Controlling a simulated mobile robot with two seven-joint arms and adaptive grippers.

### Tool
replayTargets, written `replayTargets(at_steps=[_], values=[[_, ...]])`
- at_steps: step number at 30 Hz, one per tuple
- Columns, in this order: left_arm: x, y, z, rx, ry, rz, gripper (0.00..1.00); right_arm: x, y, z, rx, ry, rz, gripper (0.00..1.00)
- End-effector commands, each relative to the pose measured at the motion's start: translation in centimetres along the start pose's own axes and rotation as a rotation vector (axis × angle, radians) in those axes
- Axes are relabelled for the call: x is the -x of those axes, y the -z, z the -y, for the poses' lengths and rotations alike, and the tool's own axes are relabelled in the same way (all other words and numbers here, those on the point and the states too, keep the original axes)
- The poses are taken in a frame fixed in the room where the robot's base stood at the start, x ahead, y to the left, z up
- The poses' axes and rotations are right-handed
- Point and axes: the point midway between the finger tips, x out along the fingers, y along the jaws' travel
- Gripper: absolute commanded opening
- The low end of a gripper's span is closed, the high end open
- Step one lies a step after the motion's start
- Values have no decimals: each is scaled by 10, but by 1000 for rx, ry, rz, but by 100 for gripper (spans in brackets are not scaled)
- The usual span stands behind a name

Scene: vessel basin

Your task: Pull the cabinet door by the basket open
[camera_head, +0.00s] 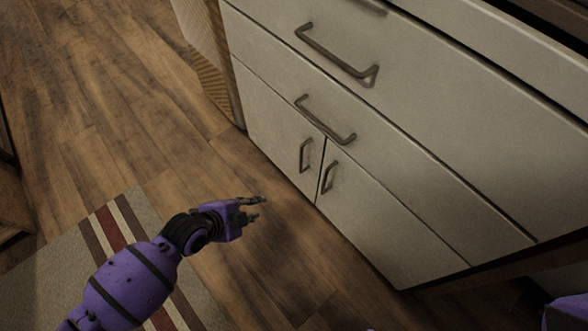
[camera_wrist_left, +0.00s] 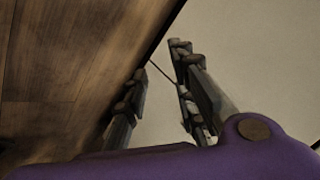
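The pale cabinet has two lower doors, a left door (camera_head: 265,120) and a right door (camera_head: 375,220), and both look closed. The left door has a dark upright handle (camera_head: 303,155), and the right door has a similar handle (camera_head: 327,177) beside it. A light, woven-looking object (camera_head: 207,45), possibly the basket, stands at the cabinet's left end. My left gripper (camera_head: 261,208) is open and empty, in front of the doors and apart from the handles. In the left wrist view its fingers (camera_wrist_left: 159,65) are spread before a pale panel. My right gripper is not in view.
Drawers with dark bar handles (camera_head: 338,55) sit above the doors. A striped rug (camera_head: 60,265) lies on the wooden floor (camera_head: 110,110) at lower left. The floor in front of the doors is clear. Dark wooden furniture (camera_head: 12,200) stands at the left edge.

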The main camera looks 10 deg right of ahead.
Motion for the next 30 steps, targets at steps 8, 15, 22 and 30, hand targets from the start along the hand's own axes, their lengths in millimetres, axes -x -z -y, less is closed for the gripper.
replayTargets(at_steps=[8,15,22,30], values=[[-42,53,34,541,418,-394,25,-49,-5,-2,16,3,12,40],[2,99,63,763,426,-742,25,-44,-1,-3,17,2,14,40],[-1,107,71,854,393,-798,25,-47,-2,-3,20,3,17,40],[-30,126,96,854,394,-796,25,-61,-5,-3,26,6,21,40]])
